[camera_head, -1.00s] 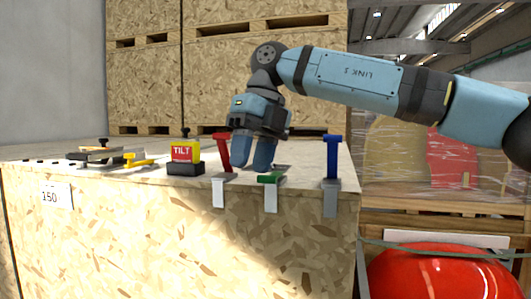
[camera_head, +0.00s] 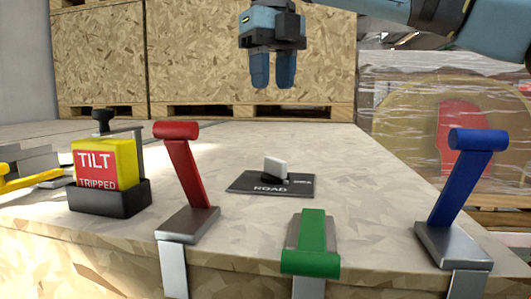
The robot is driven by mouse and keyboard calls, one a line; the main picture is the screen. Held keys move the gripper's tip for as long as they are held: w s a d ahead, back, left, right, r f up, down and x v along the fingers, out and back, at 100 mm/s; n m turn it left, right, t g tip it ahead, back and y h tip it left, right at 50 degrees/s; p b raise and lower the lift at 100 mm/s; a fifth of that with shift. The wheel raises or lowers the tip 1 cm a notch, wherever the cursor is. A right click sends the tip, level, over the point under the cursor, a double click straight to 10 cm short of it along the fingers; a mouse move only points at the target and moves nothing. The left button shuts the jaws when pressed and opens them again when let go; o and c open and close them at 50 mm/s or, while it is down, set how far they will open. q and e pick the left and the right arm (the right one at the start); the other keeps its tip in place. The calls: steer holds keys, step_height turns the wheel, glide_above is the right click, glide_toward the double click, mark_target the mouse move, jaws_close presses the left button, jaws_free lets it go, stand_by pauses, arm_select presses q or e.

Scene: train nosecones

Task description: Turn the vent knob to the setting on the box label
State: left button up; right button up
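The vent knob (camera_head: 275,167) is a small pale grey grip on a dark plate (camera_head: 248,184), set flat on top of the crate (camera_head: 345,160). The plate reads ROAD along its front, with smaller, unreadable lettering right of the knob. The knob's grip leans back and left in this view. My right gripper (camera_head: 272,84) hangs above and behind the knob, fingers down, well clear of it. A narrow gap shows between its blue fingers, with nothing held. No box label with a setting can be read now. My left gripper is out of view.
A red lever (camera_head: 187,172), a green lever (camera_head: 314,242) and a blue lever (camera_head: 462,180) stand along the front edge. A yellow tilt indicator (camera_head: 104,165) reading TILT TRIPPED sits left. Large wooden crates (camera_head: 215,55) stand behind. The top around the plate is mostly clear.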

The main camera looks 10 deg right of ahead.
glide_above(274, 158)
steer(key=f+p, duration=0.1)
steer(key=f, duration=0.4)
steer(key=shift+s, duration=0.2)
steer(key=f+p, duration=0.1)
steer(key=f, duration=0.6)
steer(key=shift+w+f, duration=0.2)
steer(key=shift+f, duration=0.5)
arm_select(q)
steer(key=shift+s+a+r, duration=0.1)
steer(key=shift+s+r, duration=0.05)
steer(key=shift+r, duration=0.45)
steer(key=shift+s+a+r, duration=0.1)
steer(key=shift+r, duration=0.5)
arm_select(e)
steer(key=shift+f, duration=0.1)
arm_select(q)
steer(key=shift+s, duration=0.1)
arm_select(e)
jaws_close()
